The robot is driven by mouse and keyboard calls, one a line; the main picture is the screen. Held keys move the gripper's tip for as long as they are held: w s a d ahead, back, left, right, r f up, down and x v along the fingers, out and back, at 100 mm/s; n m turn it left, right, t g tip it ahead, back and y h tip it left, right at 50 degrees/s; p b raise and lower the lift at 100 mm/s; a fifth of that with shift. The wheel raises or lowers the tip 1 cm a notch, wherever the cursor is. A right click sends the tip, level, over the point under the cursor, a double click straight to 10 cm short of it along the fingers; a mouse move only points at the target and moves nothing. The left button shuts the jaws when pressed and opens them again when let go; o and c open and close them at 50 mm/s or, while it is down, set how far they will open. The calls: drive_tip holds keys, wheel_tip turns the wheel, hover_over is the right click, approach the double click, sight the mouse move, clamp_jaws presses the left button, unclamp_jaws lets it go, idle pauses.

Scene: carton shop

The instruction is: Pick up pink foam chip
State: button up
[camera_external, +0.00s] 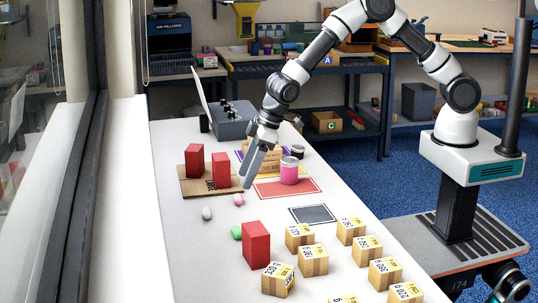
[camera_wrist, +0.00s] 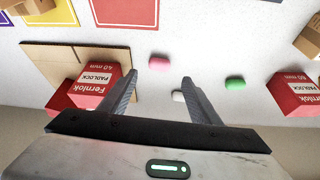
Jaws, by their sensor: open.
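The pink foam chip (camera_external: 239,200) lies on the white table, just in front of the cardboard sheet with two red boxes. In the wrist view the pink foam chip (camera_wrist: 159,61) appears beyond my fingertips, roughly in line with the gap between them. My gripper (camera_external: 247,184) points down above the table close to the chip, and is open and empty. In the wrist view the two fingers of my gripper (camera_wrist: 158,76) are spread apart with nothing between them at the tips. The gripper's exact height above the chip is hard to tell.
A white chip (camera_external: 207,213) and a green chip (camera_external: 236,232) lie nearby. Red boxes (camera_external: 221,170) stand on cardboard (camera_external: 190,187); another red box (camera_external: 256,244) stands in front. A pink jar (camera_external: 289,173) sits on a red mat (camera_external: 270,190). Several small cartons (camera_external: 313,260) fill the front right.

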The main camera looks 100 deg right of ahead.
sight(236, 196)
drive_tip(key=x, duration=0.6)
drive_tip(key=shift+w+d+f, duration=0.1)
drive_tip(key=shift+w+d, duration=0.05)
drive_tip(key=shift+w, duration=0.15)
drive_tip(key=c, duration=1.1)
